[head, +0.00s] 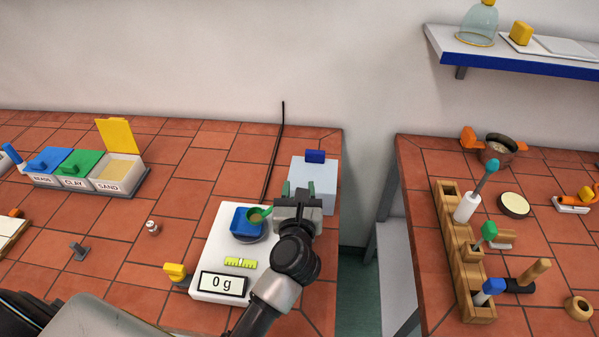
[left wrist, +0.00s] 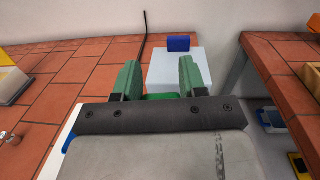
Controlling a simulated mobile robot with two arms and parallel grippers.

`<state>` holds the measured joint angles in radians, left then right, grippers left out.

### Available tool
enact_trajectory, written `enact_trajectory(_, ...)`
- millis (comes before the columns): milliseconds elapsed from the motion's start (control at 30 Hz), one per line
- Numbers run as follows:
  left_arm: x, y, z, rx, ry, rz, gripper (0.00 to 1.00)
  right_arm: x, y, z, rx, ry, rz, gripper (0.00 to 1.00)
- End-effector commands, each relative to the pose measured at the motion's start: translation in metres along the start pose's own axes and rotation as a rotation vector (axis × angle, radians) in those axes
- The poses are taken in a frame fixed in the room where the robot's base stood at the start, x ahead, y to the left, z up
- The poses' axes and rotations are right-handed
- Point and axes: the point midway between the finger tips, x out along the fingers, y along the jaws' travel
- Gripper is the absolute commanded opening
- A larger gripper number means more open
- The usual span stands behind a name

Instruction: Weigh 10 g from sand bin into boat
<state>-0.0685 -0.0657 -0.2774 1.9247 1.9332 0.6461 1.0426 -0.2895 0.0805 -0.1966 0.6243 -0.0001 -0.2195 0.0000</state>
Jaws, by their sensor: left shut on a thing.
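The sand bin (head: 120,172) stands at the left of the bench with its yellow lid (head: 117,135) up and pale sand inside. The blue boat (head: 240,222) sits on the white balance (head: 212,255), whose display (head: 222,283) reads 0 g. My left gripper (head: 297,195) is at the right of the boat, shut on a green scoop (head: 260,214). The scoop's bowl is over the boat's right side; its contents are too small to tell. In the left wrist view, green (left wrist: 160,96) shows low between the fingers. My right gripper is not in view.
Closed BEADS and CLAY bins (head: 73,168) adjoin the sand bin.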

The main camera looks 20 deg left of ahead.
Motion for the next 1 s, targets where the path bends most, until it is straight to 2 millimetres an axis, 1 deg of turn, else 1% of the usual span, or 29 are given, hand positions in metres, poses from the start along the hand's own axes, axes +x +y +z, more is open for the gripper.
enact_trajectory(400, 0.000, 0.000, 0.000, 0.000, -0.001, -0.001, 0.00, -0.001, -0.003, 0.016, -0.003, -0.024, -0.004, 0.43)
enact_trajectory(533, 0.000, 0.000, 0.001, 0.001, 0.004, -0.001, 0.00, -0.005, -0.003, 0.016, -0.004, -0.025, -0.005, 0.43)
enact_trajectory(800, 0.001, 0.000, 0.000, 0.001, 0.003, -0.001, 0.00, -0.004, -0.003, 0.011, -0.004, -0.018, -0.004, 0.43)
enact_trajectory(900, 0.000, 0.005, 0.004, -0.039, 0.003, -0.001, 0.00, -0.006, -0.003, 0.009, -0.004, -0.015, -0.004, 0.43)
enact_trajectory(1000, 0.000, 0.017, 0.014, -0.146, 0.002, 0.000, 0.00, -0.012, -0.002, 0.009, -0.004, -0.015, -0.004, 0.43)
